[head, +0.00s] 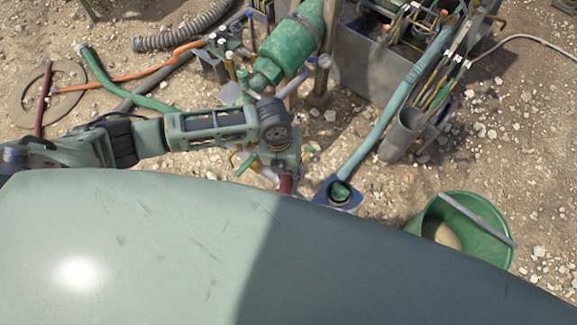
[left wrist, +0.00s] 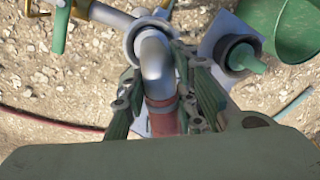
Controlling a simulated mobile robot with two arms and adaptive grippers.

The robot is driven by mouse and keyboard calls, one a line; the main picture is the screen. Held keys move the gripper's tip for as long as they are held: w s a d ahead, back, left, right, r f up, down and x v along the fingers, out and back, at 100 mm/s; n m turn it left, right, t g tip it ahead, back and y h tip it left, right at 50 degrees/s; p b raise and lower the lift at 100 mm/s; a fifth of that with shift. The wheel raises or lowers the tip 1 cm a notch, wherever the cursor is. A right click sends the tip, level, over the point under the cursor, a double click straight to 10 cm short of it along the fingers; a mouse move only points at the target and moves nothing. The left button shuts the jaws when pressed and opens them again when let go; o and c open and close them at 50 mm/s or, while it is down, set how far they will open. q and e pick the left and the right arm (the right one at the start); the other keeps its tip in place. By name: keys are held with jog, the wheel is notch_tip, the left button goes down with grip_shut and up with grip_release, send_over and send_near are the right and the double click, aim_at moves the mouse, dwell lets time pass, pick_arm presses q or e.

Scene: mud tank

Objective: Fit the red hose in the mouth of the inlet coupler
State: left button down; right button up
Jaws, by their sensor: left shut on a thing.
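The red hose (left wrist: 162,117) has a bent grey metal end (left wrist: 155,55). My left gripper (left wrist: 165,103) has its green ribbed fingers on both sides of the red part and is shut on it. In the left wrist view the metal end reaches a grey round ring (left wrist: 132,45), which looks like the inlet coupler; I cannot tell whether it sits inside the mouth or only in front of it. In the head view the red hose (head: 287,185) shows just below the valve parts, and my arm and body hide most of it. My right gripper is not in view.
Beside the ring, a blue-grey plate (head: 322,196) has a dark socket with a green hose end in it. A green bucket (head: 490,220) stands at the right. A steel bin (head: 365,75) and a green cylinder (head: 290,45) stand behind. Hoses lie on gravel at the left.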

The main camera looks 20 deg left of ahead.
pick_arm(q)
jog(key=shift+f, duration=0.5)
jog(key=c, duration=1.3)
grip_release()
jog(key=shift+c, duration=0.2)
notch_tip(320, 180, up, 12)
jog(key=a, duration=0.1)
jog(key=shift+a, duration=0.35)
jog(key=shift+s+f, duration=0.1)
